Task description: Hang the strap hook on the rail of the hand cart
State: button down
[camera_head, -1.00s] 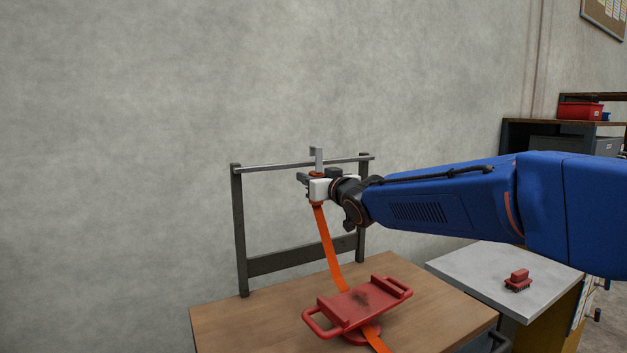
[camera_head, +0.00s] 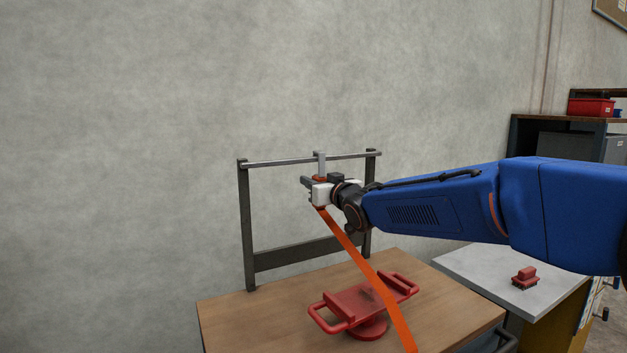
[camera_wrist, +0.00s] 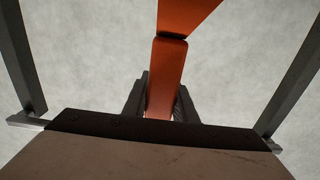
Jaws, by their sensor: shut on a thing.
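The hand cart has a wooden top (camera_head: 235,312) and a dark upright frame (camera_head: 247,230) with a thin grey rail (camera_head: 280,162) across it. My gripper (camera_head: 318,190) is shut on the strap hook just below the rail. The hook's grey metal end (camera_head: 320,160) rises from the gripper and overlaps the rail; I cannot tell whether it is seated over it. The orange strap (camera_head: 372,272) runs taut from the gripper down to the right. In the wrist view the strap (camera_wrist: 176,60) passes between the dark fingers (camera_wrist: 160,103); the hook end is hidden there.
A grey-topped cabinet (camera_head: 470,265) with a small red block (camera_head: 525,278) stands to the right. The wall is close behind the frame.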

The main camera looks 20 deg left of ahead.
jog(key=c, duration=1.4)
grip_release()
jog(key=shift+o, duration=0.2)
jog(key=v, duration=1.7)
jog(key=s+d+f+m+h, duration=0.1)
jog(key=d+f+m+h, duration=0.2)
jog(key=d, duration=0.8)
jog(key=s+d+f+m+h, duration=0.15)
jog(key=d+f+h, duration=0.25)
jog(key=d, duration=0.6)
jog(key=s+d+f+m+h, duration=0.1)
jog(key=d+f+h, duration=0.25)
jog(key=d, duration=0.75)
jog(key=s+d+f+m+g+h, duration=0.1)
jog(key=s+d+f+g, duration=0.1)
jog(key=s+d+f, duration=0.3)
jog(key=s+d+f+m+g+h, duration=0.1)
jog(key=s+d+f, duration=0.5)
jog(key=s, duration=0.6)
jog(key=s+d+f+m+g+h, duration=0.1)
jog(key=s+d+f+m+g, duration=0.1)
jog(key=s+d+f, duration=0.3)
jog(key=s+d+g, duration=0.1)
jog(key=s, duration=0.3)
jog(key=shift+s+f+g, duration=0.25)
jog(key=shift+s+g, duration=0.15)
jog(key=shift+d+m, duration=0.15)
jog(key=shift+m, duration=0.1)
